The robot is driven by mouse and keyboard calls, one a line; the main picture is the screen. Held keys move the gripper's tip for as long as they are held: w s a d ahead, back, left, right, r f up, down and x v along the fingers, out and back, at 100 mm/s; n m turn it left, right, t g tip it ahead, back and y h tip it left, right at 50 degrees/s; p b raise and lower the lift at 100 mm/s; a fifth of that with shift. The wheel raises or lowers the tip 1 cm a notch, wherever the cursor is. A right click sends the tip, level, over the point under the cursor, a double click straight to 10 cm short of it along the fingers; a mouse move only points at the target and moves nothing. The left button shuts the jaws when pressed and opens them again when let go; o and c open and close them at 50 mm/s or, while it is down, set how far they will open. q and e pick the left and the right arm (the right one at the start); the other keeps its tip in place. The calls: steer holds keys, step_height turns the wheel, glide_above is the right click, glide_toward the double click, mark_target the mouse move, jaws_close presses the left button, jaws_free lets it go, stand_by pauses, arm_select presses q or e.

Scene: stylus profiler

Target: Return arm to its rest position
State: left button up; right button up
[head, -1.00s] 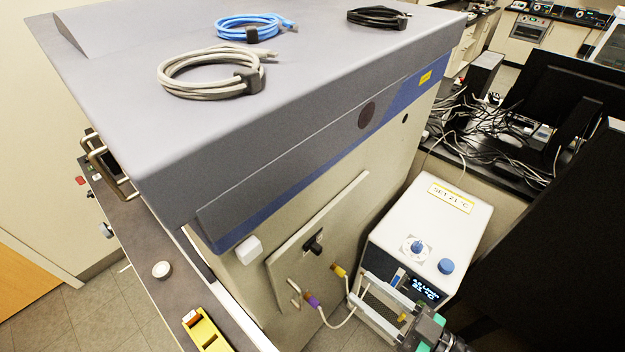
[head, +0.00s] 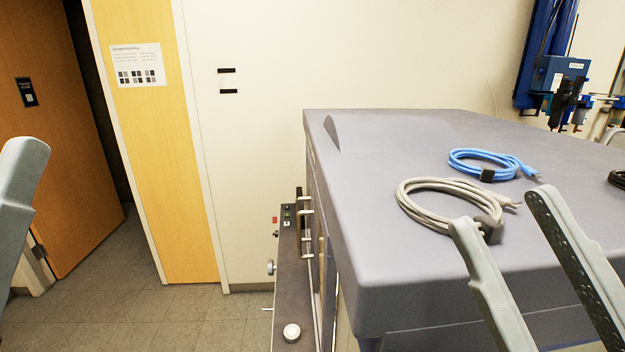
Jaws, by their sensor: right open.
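My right gripper (head: 500,212) is at the lower right of the head view. Its two pale grey fingers point up and stand well apart. Nothing is held between them. In the picture they overlap the front part of the grey machine top (head: 400,285), and the left finger's tip covers part of the coiled grey cable's plug end. I cannot tell whether they touch. A grey piece of my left gripper (head: 20,175) shows at the left edge. Only one finger-like part is in view, so its opening is hidden.
A grey cable coil (head: 412,203) and a blue cable coil (head: 475,152) lie on the machine top. A dark side ledge (head: 268,310) carries a white round knob (head: 291,333). A wooden door (head: 60,110) is at the left. Grey floor (head: 190,320) is clear there.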

steer(key=d+r+m+t+h, duration=0.3)
steer(key=d+r+m+h, duration=0.15)
steer(key=m+h, duration=0.55)
step_height(320, 180, up, 25)
steer(key=y+p, duration=0.1)
steer(key=p, duration=2.4)
steer(key=shift+w+d, duration=0.3)
